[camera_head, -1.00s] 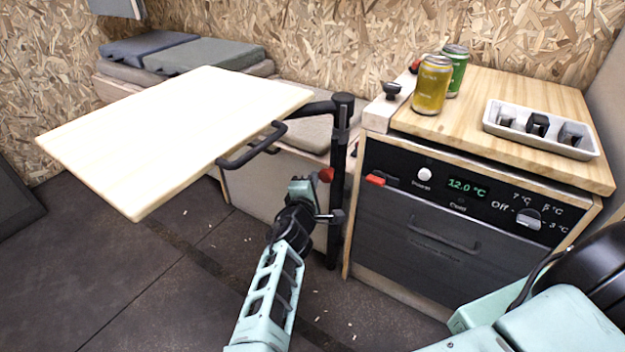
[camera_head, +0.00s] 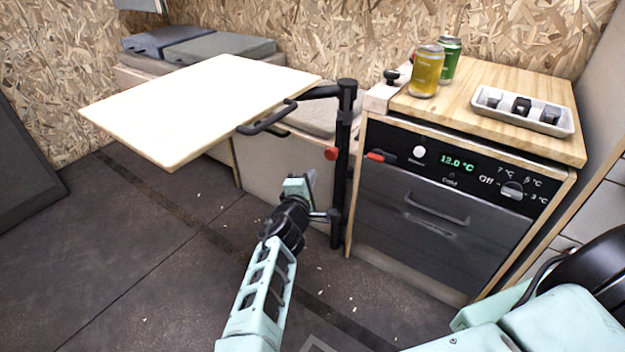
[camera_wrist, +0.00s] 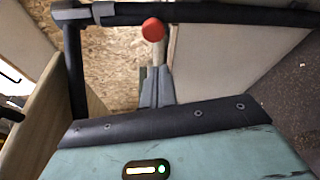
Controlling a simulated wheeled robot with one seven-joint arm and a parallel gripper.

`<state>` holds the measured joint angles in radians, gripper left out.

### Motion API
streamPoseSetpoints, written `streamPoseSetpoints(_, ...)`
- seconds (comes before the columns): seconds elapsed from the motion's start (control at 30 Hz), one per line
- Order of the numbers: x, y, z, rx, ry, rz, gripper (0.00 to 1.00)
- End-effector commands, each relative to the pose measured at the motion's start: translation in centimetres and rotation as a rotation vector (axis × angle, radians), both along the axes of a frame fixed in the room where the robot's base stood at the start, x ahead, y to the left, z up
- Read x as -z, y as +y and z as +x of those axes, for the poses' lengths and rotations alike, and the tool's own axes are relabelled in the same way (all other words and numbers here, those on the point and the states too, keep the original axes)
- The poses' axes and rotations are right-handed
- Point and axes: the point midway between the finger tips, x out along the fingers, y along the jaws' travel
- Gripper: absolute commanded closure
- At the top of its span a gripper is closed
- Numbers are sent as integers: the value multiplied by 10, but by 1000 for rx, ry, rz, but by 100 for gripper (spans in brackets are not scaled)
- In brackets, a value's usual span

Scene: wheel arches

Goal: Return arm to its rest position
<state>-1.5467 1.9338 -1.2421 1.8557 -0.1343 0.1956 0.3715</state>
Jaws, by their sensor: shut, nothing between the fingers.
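My gripper (camera_head: 311,180) is at the end of my pale green arm, in the middle of the head view. It is in front of the black table post (camera_head: 343,150), below and right of the tabletop. In the wrist view the grey fingers (camera_wrist: 157,88) are together, with nothing between them. A red knob (camera_wrist: 153,29) on the post shows just beyond the fingertips there; I cannot tell whether they touch. The same knob (camera_head: 330,153) shows above the gripper in the head view.
A pale swivel tabletop (camera_head: 205,108) with a black handle (camera_head: 267,119) juts out at left. A fridge (camera_head: 440,215) stands right of the post, with two cans and a white tray (camera_head: 523,112) on its wooden top. The dark floor (camera_head: 130,260) at left is clear.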

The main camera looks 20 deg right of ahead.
Motion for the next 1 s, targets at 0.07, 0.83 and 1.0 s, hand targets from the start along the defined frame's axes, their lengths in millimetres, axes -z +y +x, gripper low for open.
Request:
streamPoseSetpoints(0.07, 0, 0, 0, 1, 0, 0, 100)
streamPoseSetpoints(0.83, 53, -89, -80, 445, 234, 302, 100)
streamPoseSetpoints(1.0, 73, -88, -140, 641, 399, 479, 100)
